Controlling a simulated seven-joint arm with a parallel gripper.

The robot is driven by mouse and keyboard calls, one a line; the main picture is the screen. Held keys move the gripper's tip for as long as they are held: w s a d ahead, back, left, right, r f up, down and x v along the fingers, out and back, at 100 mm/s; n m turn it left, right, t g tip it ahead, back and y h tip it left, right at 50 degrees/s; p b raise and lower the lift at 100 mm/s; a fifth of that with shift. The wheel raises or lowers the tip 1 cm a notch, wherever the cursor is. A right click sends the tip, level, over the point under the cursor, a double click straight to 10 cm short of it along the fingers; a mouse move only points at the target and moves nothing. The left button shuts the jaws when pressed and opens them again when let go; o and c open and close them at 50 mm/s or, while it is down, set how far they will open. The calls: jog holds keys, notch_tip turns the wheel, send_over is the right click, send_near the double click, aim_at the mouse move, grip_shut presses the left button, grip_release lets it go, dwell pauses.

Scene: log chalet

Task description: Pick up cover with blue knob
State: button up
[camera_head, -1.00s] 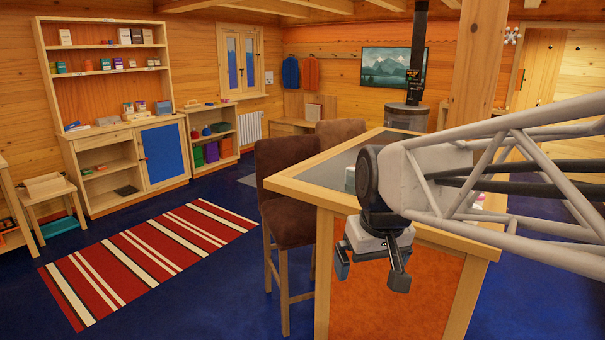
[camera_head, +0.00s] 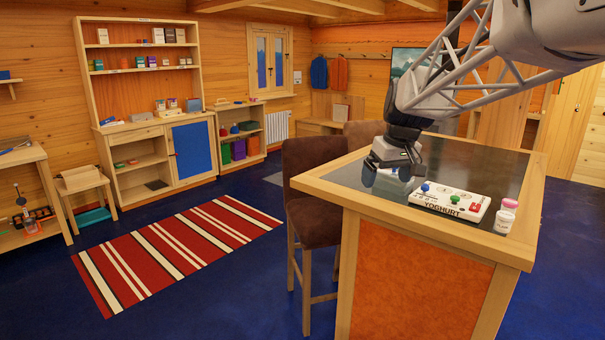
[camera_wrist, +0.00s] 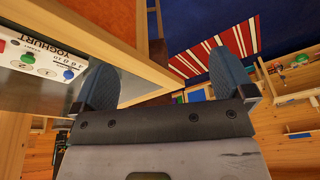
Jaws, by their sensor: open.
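A white box labelled YOGHURT (camera_head: 440,205) lies on the dark inset top of the counter. A blue knob (camera_head: 425,187) stands on its left end and a green knob (camera_head: 454,198) near its middle. The outline of the cover under the blue knob is too small to make out. The blue knob also shows at the left of the wrist view (camera_wrist: 68,74), beside one finger. My gripper (camera_head: 387,178) is open and empty, above the counter, left of and behind the blue knob. Its two spread fingers (camera_wrist: 163,78) show in the wrist view.
A small bottle with a pink cap (camera_head: 507,214) stands just right of the box, near the wooden counter edge (camera_head: 430,233). A brown chair (camera_head: 322,185) stands against the counter's left side. The counter top behind the box looks clear.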

jog(key=w+d+f+n, duration=0.1)
jog(key=w+d, duration=0.4)
jog(key=w, duration=0.6)
jog(key=w+d+n, duration=0.1)
jog(key=w+d, duration=0.3)
jog(key=w, duration=0.7)
jog(key=n+y, duration=0.2)
jog(key=n, duration=0.1)
send_near(392, 172)
jog(key=shift+a+f+t, duration=0.3)
jog(key=shift+a+f, duration=0.1)
jog(key=shift+f, duration=0.45)
jog(key=shift+w+d+f, duration=0.2)
jog(key=shift+w+d, duration=0.05)
jog(key=shift+w, duration=0.1)
jog(key=shift+x, duration=1.3)
jog(key=shift+x, duration=2.6)
